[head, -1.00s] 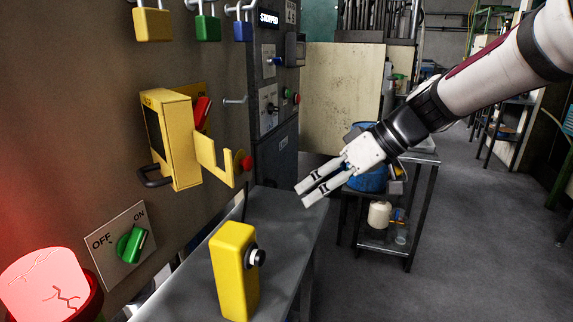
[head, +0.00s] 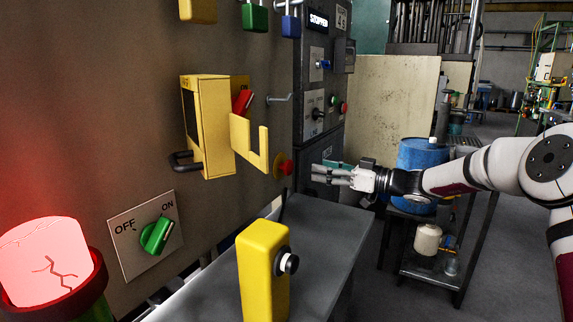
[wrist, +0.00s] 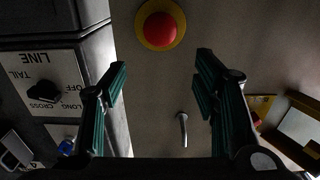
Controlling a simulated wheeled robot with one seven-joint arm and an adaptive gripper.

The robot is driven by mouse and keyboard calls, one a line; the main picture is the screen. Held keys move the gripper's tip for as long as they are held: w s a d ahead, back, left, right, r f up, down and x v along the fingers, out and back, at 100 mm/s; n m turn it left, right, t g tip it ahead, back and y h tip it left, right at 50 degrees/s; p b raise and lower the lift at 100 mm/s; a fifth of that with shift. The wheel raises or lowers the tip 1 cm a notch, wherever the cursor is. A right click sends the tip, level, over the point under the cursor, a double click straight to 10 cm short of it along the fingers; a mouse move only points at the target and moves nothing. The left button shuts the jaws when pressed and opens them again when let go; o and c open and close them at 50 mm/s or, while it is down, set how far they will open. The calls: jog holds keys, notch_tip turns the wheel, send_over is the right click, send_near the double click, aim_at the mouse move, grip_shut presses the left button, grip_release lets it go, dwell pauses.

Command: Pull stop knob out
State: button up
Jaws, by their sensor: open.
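The stop knob (head: 284,168) is a red round button on a yellow base, on the brown panel beside the yellow bracket. The wrist view shows the red knob (wrist: 160,28) face on, at the top centre. Whether it is pushed in or out I cannot tell. My gripper (head: 318,173) is open and empty, a short way to the right of the knob in the head view, its fingers pointing at the panel. In the wrist view the two fingers (wrist: 160,85) stand apart below the knob, touching nothing.
A yellow box (head: 205,128) with a yellow bracket (head: 243,145) is left of the knob. A metal hook (wrist: 182,128) sticks out of the panel. A grey bench (head: 325,225) bears a yellow pendant box (head: 260,275). A green switch (head: 156,237) and glowing red lamp (head: 45,262) are at left.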

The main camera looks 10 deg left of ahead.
aim_at(291, 163)
jog(key=x, duration=1.1)
jog(key=shift+w+a+f, duration=0.1)
jog(key=shift+w+a, duration=0.05)
jog(key=shift+a, duration=0.25)
jog(key=shift+c, duration=0.6)
